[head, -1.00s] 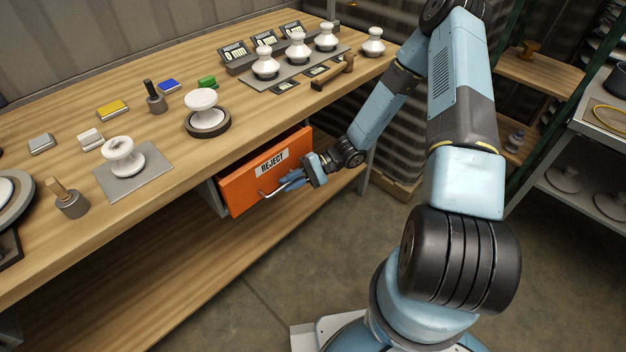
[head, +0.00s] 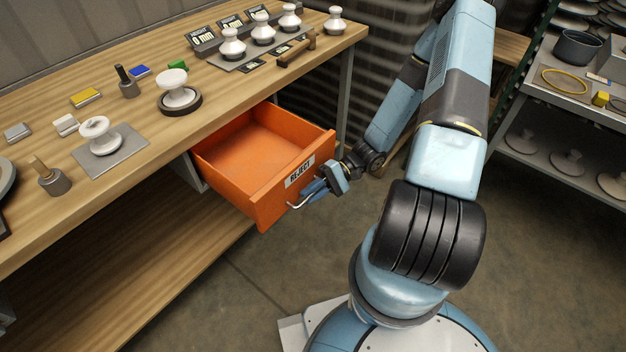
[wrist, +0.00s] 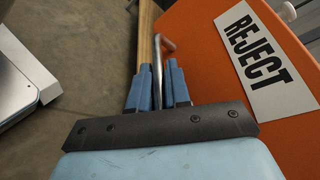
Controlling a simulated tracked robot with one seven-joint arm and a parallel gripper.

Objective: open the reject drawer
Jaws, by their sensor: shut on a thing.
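The orange reject drawer (head: 250,153) is pulled well out from under the workbench in the head view, and its inside looks empty. Its front carries a white REJECT label (head: 300,171), which also shows at the right of the wrist view (wrist: 262,62). A thin metal bar handle (head: 298,205) sits on the drawer front. My gripper (head: 316,190) is at the front of the drawer, with its blue fingers (wrist: 158,84) shut on the handle. In the wrist view the handle (wrist: 165,45) runs between the fingers; part of it is hidden by them.
The wooden workbench (head: 60,210) holds several white insulators, such as one on a dark round base (head: 175,88), plus blocks and tools. A shelf rack (head: 555,110) stands at the right. The floor (head: 225,300) in front of the drawer is clear.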

